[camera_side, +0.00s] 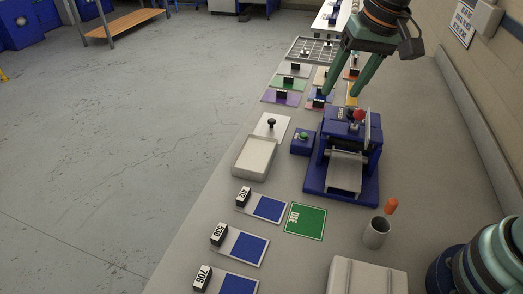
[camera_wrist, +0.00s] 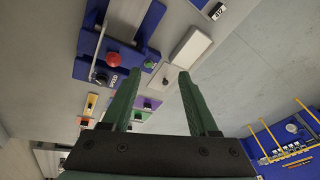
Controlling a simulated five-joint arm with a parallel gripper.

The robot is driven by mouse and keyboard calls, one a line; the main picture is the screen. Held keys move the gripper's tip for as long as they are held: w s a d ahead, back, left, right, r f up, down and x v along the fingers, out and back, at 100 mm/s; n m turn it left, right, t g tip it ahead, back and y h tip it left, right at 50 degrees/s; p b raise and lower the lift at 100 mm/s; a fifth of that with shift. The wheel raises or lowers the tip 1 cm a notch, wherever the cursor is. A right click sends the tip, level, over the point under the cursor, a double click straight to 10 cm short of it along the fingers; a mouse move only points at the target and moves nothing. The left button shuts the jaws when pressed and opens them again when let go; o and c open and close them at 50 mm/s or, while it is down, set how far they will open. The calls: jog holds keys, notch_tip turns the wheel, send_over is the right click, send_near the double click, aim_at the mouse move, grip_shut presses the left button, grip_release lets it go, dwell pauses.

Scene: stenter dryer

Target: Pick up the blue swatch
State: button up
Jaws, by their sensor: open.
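A small blue swatch (camera_side: 315,93) with a black clip on it lies in the rows of coloured swatches on the bench in the side view, just left of my gripper's left finger. My gripper (camera_side: 340,94) is open with nothing between its green fingers, and it points down above the bench behind the blue press. In the wrist view my gripper (camera_wrist: 156,73) shows its two fingers spread wide. The left finger covers part of the swatch rows there, and I cannot pick out the blue swatch clearly.
The blue press (camera_side: 343,160) with a red knob stands in front of my gripper. A white tray (camera_side: 254,158), a green card (camera_side: 305,222) and several blue-patched cards (camera_side: 240,246) lie nearer. A purple swatch (camera_side: 281,97) and a wire rack (camera_side: 312,50) are close by.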

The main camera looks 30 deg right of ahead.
jog(key=w+a+f+m+g, duration=0.1)
jog(key=w+a+f+m, duration=0.15)
jog(key=a, duration=0.25)
jog(key=w+a+f+m+g, duration=0.1)
jog(key=w+a+f, duration=0.15)
jog(key=a, duration=0.35)
jog(key=m+g, duration=0.1)
jog(key=m, duration=0.1)
send_over(243, 194)
notch_tip(243, 194, down, 8)
jog(key=shift+h, duration=0.4)
notch_tip(243, 194, down, 12)
jog(key=shift+r, duration=0.1)
grip_shut()
